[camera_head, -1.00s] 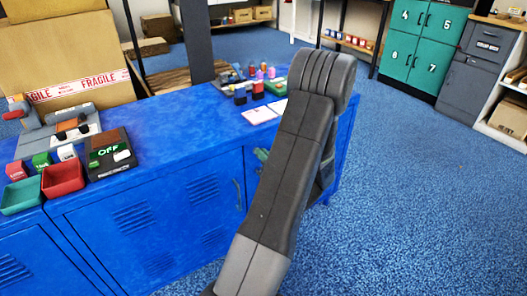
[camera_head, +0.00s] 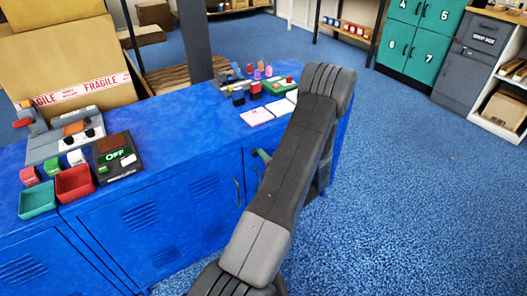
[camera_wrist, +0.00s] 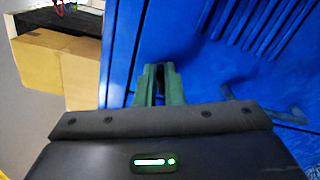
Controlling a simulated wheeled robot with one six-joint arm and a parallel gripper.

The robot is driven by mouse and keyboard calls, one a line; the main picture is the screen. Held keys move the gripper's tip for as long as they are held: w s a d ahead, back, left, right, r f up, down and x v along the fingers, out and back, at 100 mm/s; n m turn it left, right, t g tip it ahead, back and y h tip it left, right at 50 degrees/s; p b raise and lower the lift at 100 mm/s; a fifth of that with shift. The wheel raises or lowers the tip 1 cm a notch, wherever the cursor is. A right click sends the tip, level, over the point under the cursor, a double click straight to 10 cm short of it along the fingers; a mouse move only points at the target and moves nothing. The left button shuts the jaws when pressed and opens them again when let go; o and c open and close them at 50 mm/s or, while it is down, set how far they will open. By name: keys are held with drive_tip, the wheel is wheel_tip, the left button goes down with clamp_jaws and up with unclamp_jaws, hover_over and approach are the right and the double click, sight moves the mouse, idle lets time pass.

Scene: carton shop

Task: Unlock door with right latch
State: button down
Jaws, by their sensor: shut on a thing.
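The blue metal cabinet (camera_head: 160,225) has louvred doors with upright bar handles, one handle (camera_head: 237,190) showing in the head view. My gripper (camera_wrist: 158,72) has green fingers, closed around a small dark part at the cabinet front, which I take to be the latch. The fingers mostly hide that part, and its turn cannot be told. A bent blue-grey handle (camera_wrist: 285,116) stands on the door (camera_wrist: 225,70) to the right of the fingers in the wrist view. In the head view my arm hides much of the cabinet's right end.
On the cabinet top are a dark OFF box (camera_head: 117,157), a red bin (camera_head: 76,183), a teal bin (camera_head: 38,199) and white papers (camera_head: 257,115). A large carton (camera_head: 70,60) stands behind at left. Open blue carpet (camera_head: 420,190) lies to the right.

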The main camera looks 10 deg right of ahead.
drive_tip(key=shift+f+m+p, duration=0.15)
drive_tip(key=shift+m+p, duration=0.35)
drive_tip(key=shift+m, duration=0.6)
drive_tip(key=shift+f+m+p, duration=0.1)
drive_tip(key=shift+m+p, duration=0.35)
drive_tip(key=shift+m, duration=0.65)
drive_tip(key=c, duration=1.5)
unclamp_jaws()
drive_tip(key=shift+c, duration=0.2)
drive_tip(key=v, duration=1.4)
drive_tip(key=shift+w, duration=0.15)
drive_tip(key=x, duration=1.3)
drive_tip(key=shift+w, duration=0.3)
